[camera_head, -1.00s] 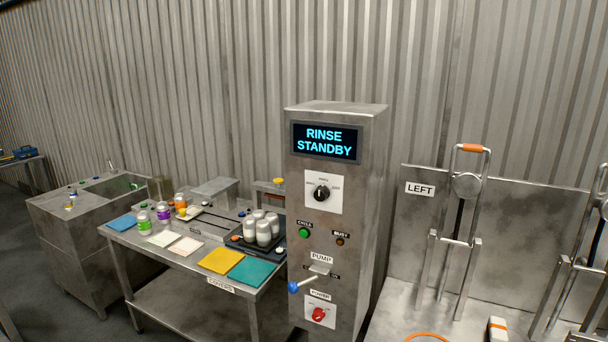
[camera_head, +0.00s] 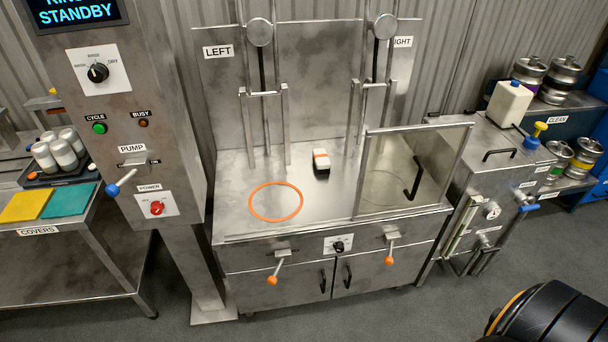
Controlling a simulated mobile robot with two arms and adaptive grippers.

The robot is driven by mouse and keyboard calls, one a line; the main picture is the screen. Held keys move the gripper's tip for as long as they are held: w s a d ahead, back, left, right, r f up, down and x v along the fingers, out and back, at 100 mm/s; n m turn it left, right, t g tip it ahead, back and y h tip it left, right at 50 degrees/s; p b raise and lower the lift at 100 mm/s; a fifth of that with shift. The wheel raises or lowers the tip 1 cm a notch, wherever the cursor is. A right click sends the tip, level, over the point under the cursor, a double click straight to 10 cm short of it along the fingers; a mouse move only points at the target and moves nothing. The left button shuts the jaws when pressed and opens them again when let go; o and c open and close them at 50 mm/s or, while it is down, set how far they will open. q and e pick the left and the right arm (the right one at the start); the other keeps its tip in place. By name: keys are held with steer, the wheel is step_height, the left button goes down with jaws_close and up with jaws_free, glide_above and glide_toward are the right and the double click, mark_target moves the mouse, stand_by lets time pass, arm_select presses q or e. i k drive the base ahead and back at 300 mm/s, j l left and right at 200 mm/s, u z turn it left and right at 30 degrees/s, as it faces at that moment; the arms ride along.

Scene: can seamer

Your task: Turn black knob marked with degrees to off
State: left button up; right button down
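A small black knob (camera_head: 339,246) sits on a white plate in the middle of the steel cabinet front, between two orange-tipped levers. The plate's marks are too small to read. A larger black knob (camera_head: 98,73) is on the control column at the left, on a plate with the words rinse and dry. Neither gripper is in view.
The control column (camera_head: 150,190) also carries a red power knob (camera_head: 157,207) and a blue-tipped pump lever (camera_head: 115,187). Open grey floor lies before the cabinet.

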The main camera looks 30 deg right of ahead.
mark_target(339, 247)
steer(key=z, duration=1)
